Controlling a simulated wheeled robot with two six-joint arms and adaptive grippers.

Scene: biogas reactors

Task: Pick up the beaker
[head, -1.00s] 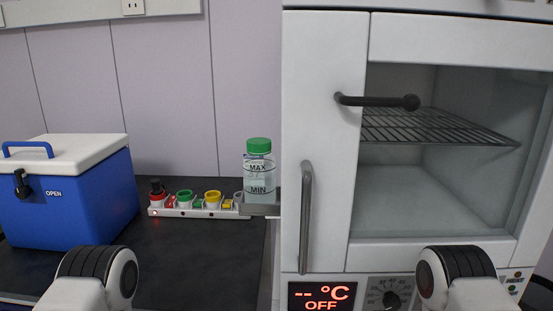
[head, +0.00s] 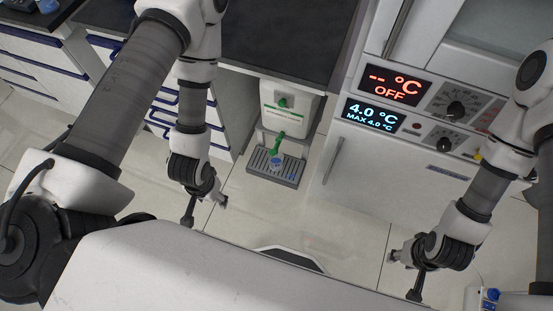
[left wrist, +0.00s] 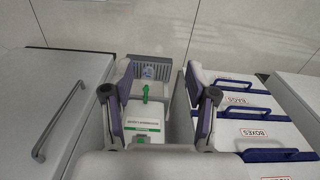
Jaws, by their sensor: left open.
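I cannot clearly make out a beaker. A small blue-marked object (head: 277,161), too small to identify, is at the grey slatted tray (head: 275,173) below the green tap of a white dispenser (head: 289,100). It also shows in the left wrist view (left wrist: 149,71). My left gripper (head: 207,208) is open and empty, left of the tray in the head view. In the left wrist view its fingers (left wrist: 160,100) are spread, with the dispenser and tray seen between them. My right gripper (head: 404,276) has its fingers apart and empty, low in front of the appliance.
A white appliance with red and blue displays (head: 394,86) stands right of the dispenser. Drawers with blue handles (head: 180,112) stand left of it, and they show in the left wrist view (left wrist: 250,112). A dark countertop (head: 282,35) lies above. The tiled floor (head: 250,215) in front is clear.

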